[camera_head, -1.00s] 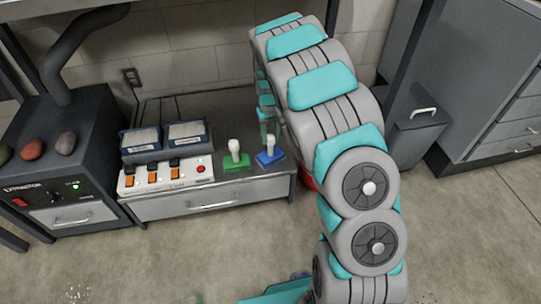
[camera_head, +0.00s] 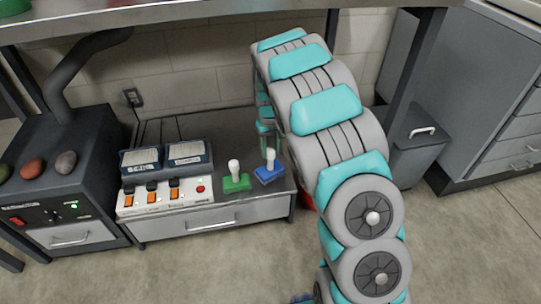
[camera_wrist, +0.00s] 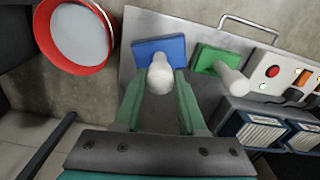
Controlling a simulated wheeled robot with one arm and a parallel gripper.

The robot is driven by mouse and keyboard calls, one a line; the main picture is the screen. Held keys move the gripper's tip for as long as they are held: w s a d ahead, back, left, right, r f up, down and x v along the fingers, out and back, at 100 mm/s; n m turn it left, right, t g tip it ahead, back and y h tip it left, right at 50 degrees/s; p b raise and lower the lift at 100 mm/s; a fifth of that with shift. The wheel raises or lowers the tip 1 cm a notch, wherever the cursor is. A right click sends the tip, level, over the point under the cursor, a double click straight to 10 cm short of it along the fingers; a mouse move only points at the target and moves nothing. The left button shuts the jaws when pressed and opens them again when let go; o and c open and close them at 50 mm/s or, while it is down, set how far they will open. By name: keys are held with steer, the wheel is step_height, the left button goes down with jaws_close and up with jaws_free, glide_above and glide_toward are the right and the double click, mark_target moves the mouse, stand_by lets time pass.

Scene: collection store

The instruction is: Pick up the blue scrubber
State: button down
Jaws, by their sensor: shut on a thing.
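The blue scrubber (camera_head: 269,174) has a flat blue block and a white knob handle. It is at the right end of the low cabinet top, beside the green scrubber (camera_head: 236,183). My gripper (camera_head: 268,140) reaches down over it from above. In the wrist view, the two green fingers of my gripper (camera_wrist: 160,88) are on either side of the white handle of the blue scrubber (camera_wrist: 172,46), shut on it. The block looks slightly tilted in the head view. I cannot tell whether it still touches the cabinet top.
The green scrubber stands close by in the wrist view (camera_wrist: 212,60). A switch panel (camera_head: 165,198) and two meter boxes (camera_head: 187,156) are to the left. A red-rimmed round bin (camera_wrist: 106,50) is beside the cabinet (camera_head: 212,221). A shelf edge (camera_head: 150,24) runs overhead.

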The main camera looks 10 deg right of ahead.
steer(key=shift+s+r, duration=0.25)
steer(key=shift+r, duration=0.1)
steer(key=s+r, duration=0.1)
steer(key=s, duration=1.4)
steer(key=shift+s+b, duration=0.3)
steer(key=shift+b, duration=0.05)
steer(key=shift+r, duration=0.1)
steer(key=c, duration=1)
jaws_free()
jaws_close()
steer(key=shift+a, duration=0.1)
